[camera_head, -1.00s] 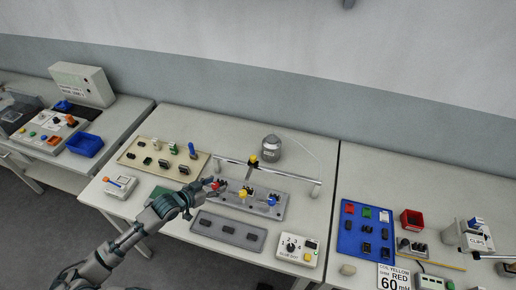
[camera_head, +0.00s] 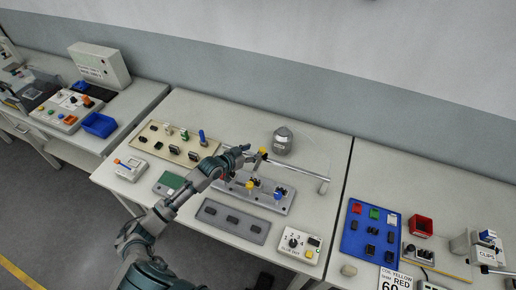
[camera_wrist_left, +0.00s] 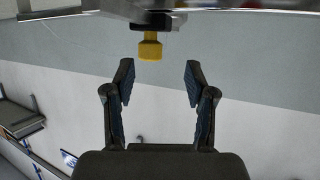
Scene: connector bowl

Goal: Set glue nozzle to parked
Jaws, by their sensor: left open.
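The glue nozzle appears to be the yellow-tipped piece (camera_head: 263,152) on the carriage of a metal rail (camera_head: 305,173) above the middle table. In the left wrist view the yellow tip (camera_wrist_left: 150,48) hangs under a dark block, just beyond the two fingertips and roughly between them. My left gripper (camera_head: 243,150) is beside the carriage on its left, close to the rail. Its fingers (camera_wrist_left: 157,80) are spread with nothing between them. A glue unit box (camera_head: 299,243) with a dial stands at the table's front right. My right gripper is out of view.
A grey fixture (camera_head: 265,200) with coloured connectors lies under the rail. A silver pot (camera_head: 283,140) stands behind it. A beige tray (camera_head: 178,141) of parts is at left, a grey tray (camera_head: 232,221) in front. A blue tray (camera_head: 370,232) lies on the right table.

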